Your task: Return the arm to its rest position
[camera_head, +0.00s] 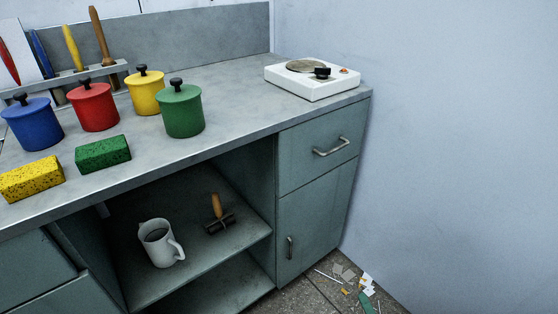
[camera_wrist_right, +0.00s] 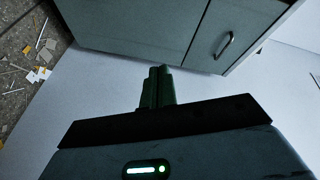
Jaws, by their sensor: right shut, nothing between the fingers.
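My right gripper (camera_wrist_right: 158,72) shows in the right wrist view, its two dark green fingers shut together with nothing between them. It hangs in free space in front of the pale wall and the grey-green cabinet (camera_wrist_right: 150,22), and no contact shows. Neither arm can be made out in the head view. My left gripper is in no view.
The counter (camera_head: 235,100) holds blue (camera_head: 33,125), red (camera_head: 94,107), yellow (camera_head: 146,92) and green (camera_head: 183,112) lidded pots, two sponges and a white hot plate (camera_head: 312,82). A white jug (camera_head: 160,243) stands on the shelf below. Litter (camera_head: 360,290) lies on the floor.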

